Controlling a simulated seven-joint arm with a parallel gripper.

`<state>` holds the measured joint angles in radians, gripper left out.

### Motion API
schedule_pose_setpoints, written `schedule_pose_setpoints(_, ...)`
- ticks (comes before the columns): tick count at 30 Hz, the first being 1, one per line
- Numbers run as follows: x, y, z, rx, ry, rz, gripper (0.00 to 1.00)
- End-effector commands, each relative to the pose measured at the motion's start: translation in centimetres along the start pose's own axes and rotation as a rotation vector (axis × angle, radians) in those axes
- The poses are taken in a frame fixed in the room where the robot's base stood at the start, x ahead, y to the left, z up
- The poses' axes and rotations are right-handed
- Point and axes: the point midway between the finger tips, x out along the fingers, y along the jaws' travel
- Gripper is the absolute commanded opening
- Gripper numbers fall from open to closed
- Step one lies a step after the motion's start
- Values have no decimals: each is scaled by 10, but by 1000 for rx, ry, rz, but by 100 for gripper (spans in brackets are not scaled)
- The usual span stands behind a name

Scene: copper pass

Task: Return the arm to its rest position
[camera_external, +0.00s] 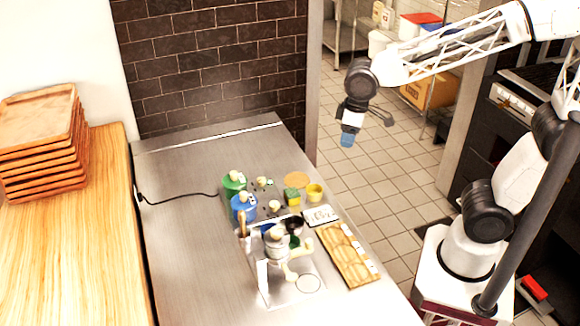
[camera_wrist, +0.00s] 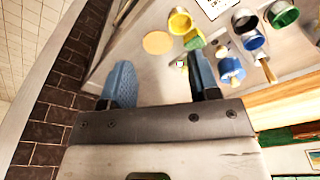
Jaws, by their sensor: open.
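My gripper (camera_external: 347,138) hangs in the air in the external view, above the tiled floor just past the right edge of the steel counter (camera_external: 180,190). It is higher than the things on the counter and apart from them. In the wrist view my gripper (camera_wrist: 160,85) shows two blue-tipped fingers spread wide apart with nothing between them. My arm reaches across the top right from its base at the lower right.
The counter holds green (camera_external: 234,185) and blue (camera_external: 243,208) containers, a yellow cup (camera_external: 314,192), a wooden tray (camera_external: 347,255) and a pale machine (camera_external: 277,250). Stacked brown trays (camera_external: 40,145) stand at left. A brick wall (camera_external: 215,60) backs the counter.

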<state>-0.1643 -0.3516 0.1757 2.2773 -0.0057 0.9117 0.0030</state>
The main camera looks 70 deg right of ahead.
Motion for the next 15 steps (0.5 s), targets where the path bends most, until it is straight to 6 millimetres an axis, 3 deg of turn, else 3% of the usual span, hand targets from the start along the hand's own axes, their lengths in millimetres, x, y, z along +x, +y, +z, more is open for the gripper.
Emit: schedule_pose_setpoints(15,-28,43,119,132,77,23,56)
